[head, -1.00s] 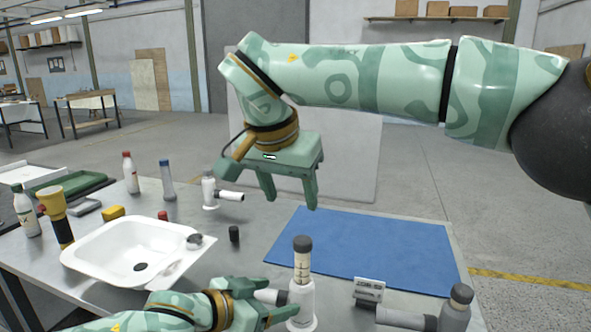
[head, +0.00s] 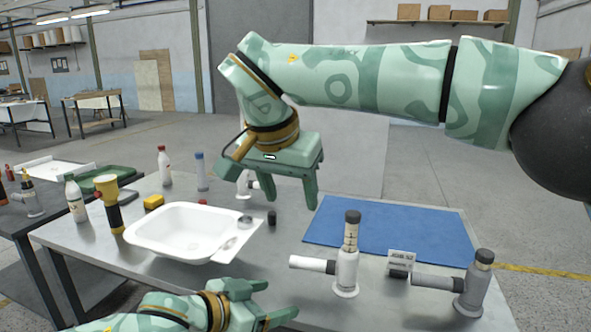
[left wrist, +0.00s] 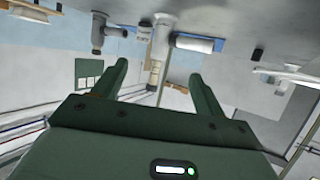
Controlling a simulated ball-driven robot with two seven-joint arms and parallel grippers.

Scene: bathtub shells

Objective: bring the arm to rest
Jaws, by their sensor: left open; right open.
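My left gripper (head: 282,302) is low in the head view, at the front edge of the metal table (head: 150,235). It is open and empty, to the lower left of a white fitting with a dark cap (head: 346,268) and apart from it. In the left wrist view the left fingers (left wrist: 158,78) are spread, with the same white fitting (left wrist: 160,45) beyond them. My right gripper (head: 277,190) hangs open and empty above the back of the table, its fingers pointing down. A white fitting behind it is partly hidden.
A white tub shell (head: 165,245) stands on the table's left part. A blue mat (head: 385,232) lies at the right. Bottles (head: 76,200) and a yellow-topped torch (head: 110,200) stand at the left.

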